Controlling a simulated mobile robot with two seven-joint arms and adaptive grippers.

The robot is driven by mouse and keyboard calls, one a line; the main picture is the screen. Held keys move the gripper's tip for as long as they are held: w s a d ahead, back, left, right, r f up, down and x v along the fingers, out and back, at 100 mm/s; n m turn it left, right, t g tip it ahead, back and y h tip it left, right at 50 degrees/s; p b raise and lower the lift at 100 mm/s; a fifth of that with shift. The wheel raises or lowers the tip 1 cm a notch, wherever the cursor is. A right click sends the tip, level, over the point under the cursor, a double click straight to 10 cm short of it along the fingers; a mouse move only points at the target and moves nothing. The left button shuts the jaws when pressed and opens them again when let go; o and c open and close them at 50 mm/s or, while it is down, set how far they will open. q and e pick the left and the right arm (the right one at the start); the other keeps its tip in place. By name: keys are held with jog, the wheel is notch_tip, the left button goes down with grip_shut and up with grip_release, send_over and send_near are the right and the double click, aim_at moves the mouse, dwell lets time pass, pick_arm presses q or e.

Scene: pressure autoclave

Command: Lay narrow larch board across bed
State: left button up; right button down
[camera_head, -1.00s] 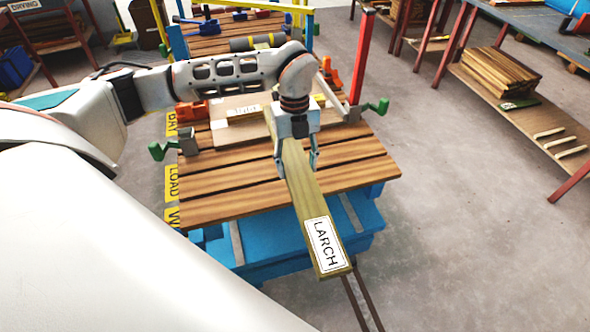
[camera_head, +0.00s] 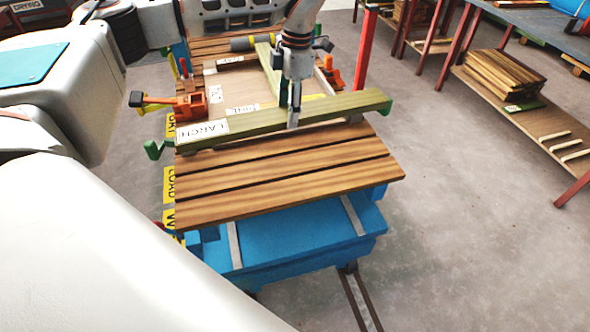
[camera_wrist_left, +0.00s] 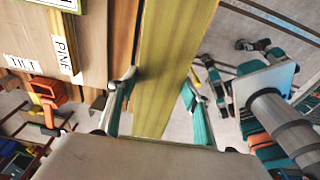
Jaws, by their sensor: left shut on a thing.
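The larch board (camera_head: 345,108) is a long, narrow, yellow-green board with a white LARCH label at its left end. In the head view it lies left to right over the slatted wooden bed (camera_head: 290,178). In the left wrist view the board (camera_wrist_left: 172,60) runs between the two fingers. I cannot tell whether the board touches the bed or hangs just above it. My right gripper is not in view.
An orange clamp (camera_head: 190,105) stands at the bed's left, and a green crank handle (camera_head: 154,149) is near the board's left end. A red post (camera_head: 367,45) rises behind the right side. Another greenish board (camera_head: 268,62) runs lengthwise behind the gripper. The front slats are clear.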

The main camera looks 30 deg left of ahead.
pick_arm(q)
jog(key=shift+w, duration=0.1)
jog(key=b, duration=0.3)
send_over(287, 170)
jog(key=shift+m, duration=0.3)
jog(key=f, duration=1.4)
jog(key=shift+w+d+f, duration=0.2)
jog(key=shift+d+f, duration=0.1)
jog(key=shift+f, duration=0.1)
jog(key=shift+f+b, duration=0.5)
jog(key=shift+f, duration=2)
jog(key=shift+r, duration=0.1)
jog(key=o, duration=1.6)
jog(key=shift+o, duration=0.2)
